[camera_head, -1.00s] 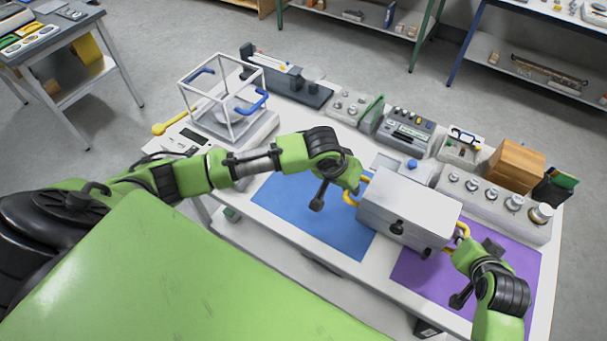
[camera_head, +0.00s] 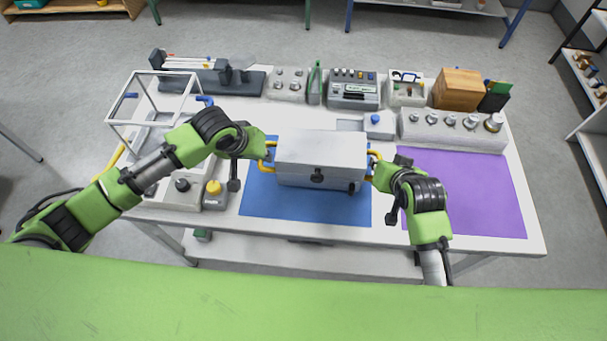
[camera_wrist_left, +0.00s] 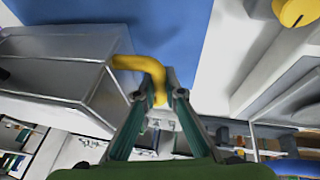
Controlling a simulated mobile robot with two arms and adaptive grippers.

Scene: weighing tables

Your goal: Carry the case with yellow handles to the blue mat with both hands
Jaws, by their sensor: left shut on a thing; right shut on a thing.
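My left gripper (camera_head: 265,150) is shut on the left yellow handle (camera_head: 270,158), and my right gripper (camera_head: 375,168) is shut on the right yellow handle (camera_head: 375,155). In the left wrist view the yellow handle (camera_wrist_left: 140,63) runs between the fingers of my left gripper (camera_wrist_left: 160,95), beside the case wall (camera_wrist_left: 55,60). The case looks level. The mat's middle is partly hidden under it.
A purple mat (camera_head: 465,195) lies bare on the right of the white table (camera_head: 400,234). A block with several metal weights (camera_head: 452,130) and a wooden block (camera_head: 459,89) stand behind it. A clear-sided frame (camera_head: 150,105) and a yellow knob (camera_head: 214,188) are at the left.

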